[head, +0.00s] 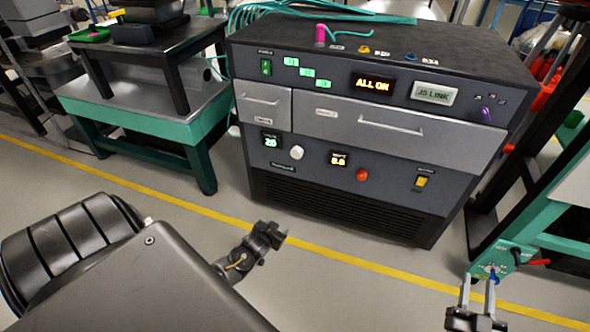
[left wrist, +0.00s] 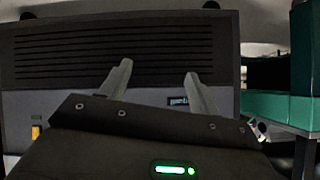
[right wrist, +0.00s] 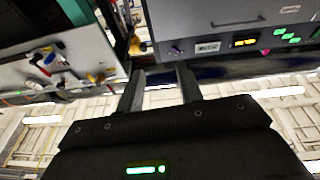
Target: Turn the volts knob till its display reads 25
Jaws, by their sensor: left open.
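The dark power cabinet (head: 340,200) stands ahead. On its lower panel is a white knob (head: 297,153), right of a small display (head: 270,140) that appears to read 25. A red knob (head: 361,174) sits beside another display (head: 339,159), with small digits I cannot read surely. Their labels are too small to tell which says volts. My left gripper (head: 277,239) is open and empty, below and in front of the white knob, apart from it. In the left wrist view its fingers (left wrist: 158,68) are spread before the vent grille. My right gripper (head: 478,282) is open at lower right, also in the right wrist view (right wrist: 160,73).
A yellow switch (head: 420,182) is on the lower panel's right. Drawers with bar handles (head: 390,125) cross the cabinet above. A green-edged table (head: 140,112) stands left. A green panel (head: 500,262) with a red lever is near my right gripper. Floor before the cabinet is clear.

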